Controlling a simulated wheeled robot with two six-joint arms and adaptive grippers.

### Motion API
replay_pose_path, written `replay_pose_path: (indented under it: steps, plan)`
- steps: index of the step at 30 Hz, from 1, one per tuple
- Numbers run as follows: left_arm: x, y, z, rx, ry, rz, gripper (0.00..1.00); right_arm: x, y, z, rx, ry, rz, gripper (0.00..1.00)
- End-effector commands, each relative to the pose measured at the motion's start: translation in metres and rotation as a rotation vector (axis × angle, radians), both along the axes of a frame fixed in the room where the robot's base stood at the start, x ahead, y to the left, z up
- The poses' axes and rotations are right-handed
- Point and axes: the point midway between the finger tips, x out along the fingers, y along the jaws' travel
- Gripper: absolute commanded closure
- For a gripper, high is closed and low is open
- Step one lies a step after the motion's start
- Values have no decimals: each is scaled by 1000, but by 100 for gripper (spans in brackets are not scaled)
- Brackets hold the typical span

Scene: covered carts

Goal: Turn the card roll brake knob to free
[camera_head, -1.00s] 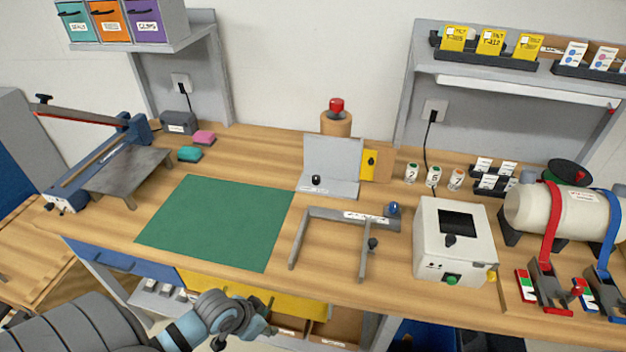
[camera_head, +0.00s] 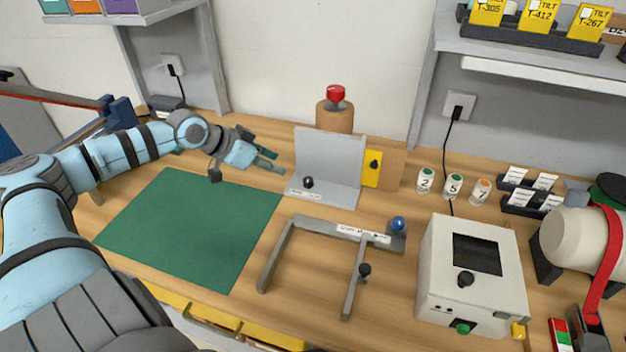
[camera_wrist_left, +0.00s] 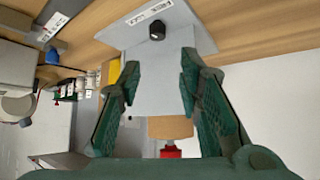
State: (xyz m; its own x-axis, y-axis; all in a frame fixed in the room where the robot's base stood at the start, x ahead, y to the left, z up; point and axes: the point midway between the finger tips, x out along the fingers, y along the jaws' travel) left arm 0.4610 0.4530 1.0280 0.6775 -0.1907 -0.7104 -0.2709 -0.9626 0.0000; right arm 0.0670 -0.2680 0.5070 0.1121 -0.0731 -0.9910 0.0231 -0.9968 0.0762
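I cannot tell which knob is the card roll brake knob. One black knob (camera_head: 308,182) sits beside a white label on the base of a grey angled plate (camera_head: 330,152). Another dark knob (camera_head: 375,164) is on a yellow panel (camera_head: 371,172) at that plate's right. A brown cylinder (camera_head: 334,117) with a red top (camera_head: 336,94) stands behind. My left gripper (camera_head: 276,162) is left of the grey plate, apart from it. The left wrist view shows its green fingers (camera_wrist_left: 158,75) spread and empty, facing the plate and the black knob (camera_wrist_left: 157,30). My right gripper is not in view.
A grey frame (camera_head: 278,255) with a blue ball knob (camera_head: 398,223) and a white box with a screen (camera_head: 440,290) stand to the right. Small numbered jars (camera_head: 453,187) are behind the box. The green mat (camera_head: 190,235) is clear.

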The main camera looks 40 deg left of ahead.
Motion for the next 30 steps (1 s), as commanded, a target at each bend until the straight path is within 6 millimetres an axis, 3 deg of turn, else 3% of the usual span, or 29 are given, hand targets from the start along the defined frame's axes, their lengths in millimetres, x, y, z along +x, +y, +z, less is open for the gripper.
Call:
replay_pose_path:
  steps: [7, 11, 18, 30]
  plan:
    - [19, -8, -28, -10, -9, -1, 68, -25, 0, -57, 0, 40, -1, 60]
    - [42, -16, -42, -15, -2, -1, 68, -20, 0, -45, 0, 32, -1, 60]
    - [83, -26, -89, -6, 4, 1, 68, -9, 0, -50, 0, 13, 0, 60]
    - [95, -29, -102, 0, 4, -1, 68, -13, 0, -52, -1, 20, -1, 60]
